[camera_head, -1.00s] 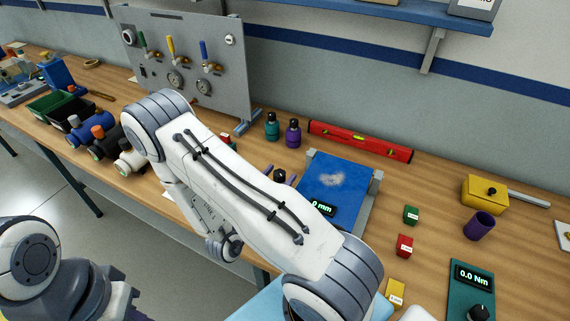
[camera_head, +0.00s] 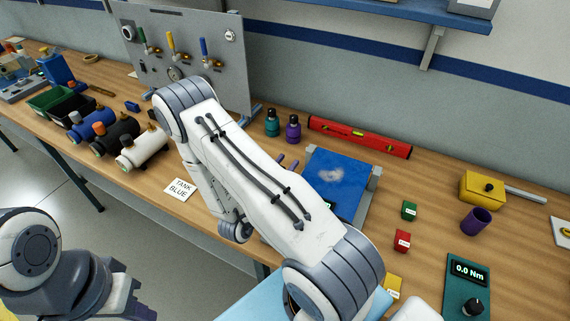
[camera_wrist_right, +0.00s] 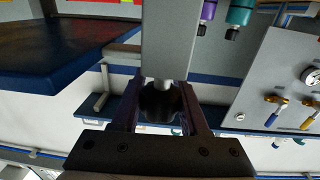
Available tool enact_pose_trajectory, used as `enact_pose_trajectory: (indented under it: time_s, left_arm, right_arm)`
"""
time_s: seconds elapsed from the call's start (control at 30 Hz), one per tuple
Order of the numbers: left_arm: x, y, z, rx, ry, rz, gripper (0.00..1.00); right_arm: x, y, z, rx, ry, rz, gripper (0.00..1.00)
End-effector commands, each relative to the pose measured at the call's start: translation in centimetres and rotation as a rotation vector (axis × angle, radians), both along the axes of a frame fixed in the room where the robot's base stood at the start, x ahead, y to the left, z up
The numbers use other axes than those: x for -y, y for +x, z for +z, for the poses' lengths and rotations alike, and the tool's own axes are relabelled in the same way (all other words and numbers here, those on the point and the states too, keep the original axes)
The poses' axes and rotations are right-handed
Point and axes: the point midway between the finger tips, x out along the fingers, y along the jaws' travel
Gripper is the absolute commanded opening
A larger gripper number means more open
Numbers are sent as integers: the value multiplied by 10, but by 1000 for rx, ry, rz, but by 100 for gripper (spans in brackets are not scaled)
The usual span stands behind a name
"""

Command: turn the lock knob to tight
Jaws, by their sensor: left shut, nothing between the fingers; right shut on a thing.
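In the right wrist view, a dark round knob (camera_wrist_right: 160,103) sits on a short silver shaft below a grey metal block (camera_wrist_right: 169,40). My right gripper (camera_wrist_right: 160,88) is shut on the knob, one purple finger on each side. In the head view, its purple fingertips (camera_head: 287,162) show beside the left edge of the blue-topped fixture (camera_head: 338,178); the knob is hidden there behind my right arm. The fixture's display is mostly covered by the arm. My left gripper (camera_head: 140,312) is shut and empty at the bottom left, mostly cut off by the frame edge.
A teal bottle (camera_head: 272,123) and a purple bottle (camera_head: 293,128) stand behind the fixture, near a red level (camera_head: 360,137). Small green (camera_head: 409,210) and red (camera_head: 402,240) blocks lie to its right. A grey valve panel (camera_head: 205,65) stands at the back left.

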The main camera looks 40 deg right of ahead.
Motion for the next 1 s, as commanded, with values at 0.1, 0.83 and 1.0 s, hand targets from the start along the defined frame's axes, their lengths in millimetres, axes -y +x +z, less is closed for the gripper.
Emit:
enact_pose_trajectory:
  time_s: [0.1,0.83,1.0]
  left_arm:
    - [0,0,-1,0,0,0,0]
    - [0,0,-27,0,0,-1,0]
    - [0,0,-34,0,0,-2,0]
  right_arm:
    - [0,0,0,2,1,-15,0]
    - [1,-15,-2,6,3,-553,0]
    - [0,-20,-2,5,3,-694,0]
